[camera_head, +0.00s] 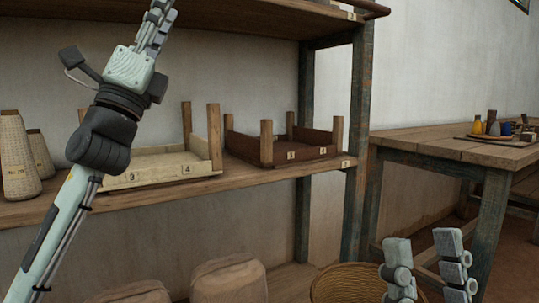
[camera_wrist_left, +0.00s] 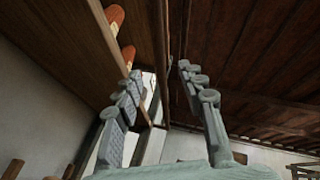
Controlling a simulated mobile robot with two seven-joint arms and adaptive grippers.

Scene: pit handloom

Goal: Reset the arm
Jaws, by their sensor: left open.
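My left arm rises from the lower left in the head view, in front of the shelf. Its left gripper (camera_head: 157,28) points up at the top edge, partly cut off. The left wrist view shows the left gripper (camera_wrist_left: 160,75) open and empty, its two fingers apart, facing the underside of a wooden board and the ceiling. My right gripper (camera_head: 425,248) points up at the lower right of the head view. Its two fingers are apart with nothing between them; its base is out of the picture.
A wooden shelf (camera_head: 265,176) holds a pale tray (camera_head: 165,172), a dark brown tray (camera_head: 295,152) and thread cones (camera_head: 17,158). Below are sacks (camera_head: 229,279) and a wicker basket (camera_head: 345,283). A table (camera_head: 440,147) with small bottles stands at right.

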